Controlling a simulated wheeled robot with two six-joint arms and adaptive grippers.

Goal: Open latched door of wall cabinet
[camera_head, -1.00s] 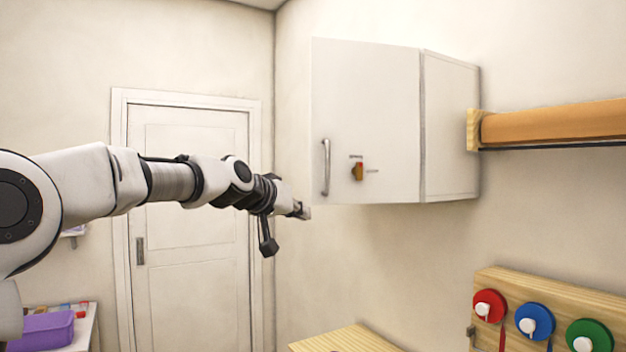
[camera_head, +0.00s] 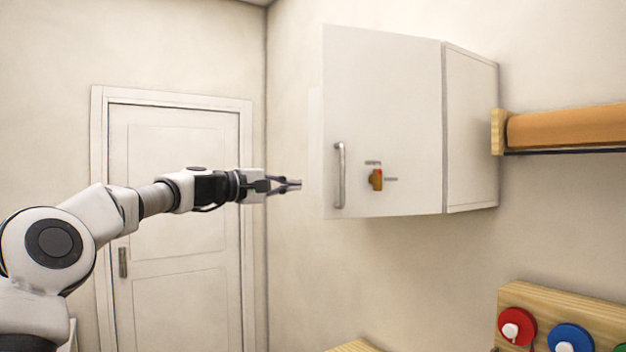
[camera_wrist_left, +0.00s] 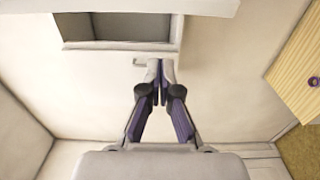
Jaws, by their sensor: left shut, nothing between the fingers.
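The white wall cabinet (camera_head: 472,130) hangs on the right wall. Its door (camera_head: 385,100) appears swung outward, its left edge nearer to me. The door carries a grey vertical handle (camera_head: 339,175) and a brown-orange latch knob (camera_head: 376,179) with a red tip. In the left wrist view a shadowed recess (camera_wrist_left: 118,27), seemingly the cabinet's open inside, lies beyond the fingers, with a white panel along the top. My left gripper (camera_head: 296,184) is shut and empty, left of the door edge and apart from it in the picture; it also shows in the left wrist view (camera_wrist_left: 161,72). My right gripper is not in view.
A closed room door (camera_head: 175,230) stands behind my arm. The wall under the cabinet is clear.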

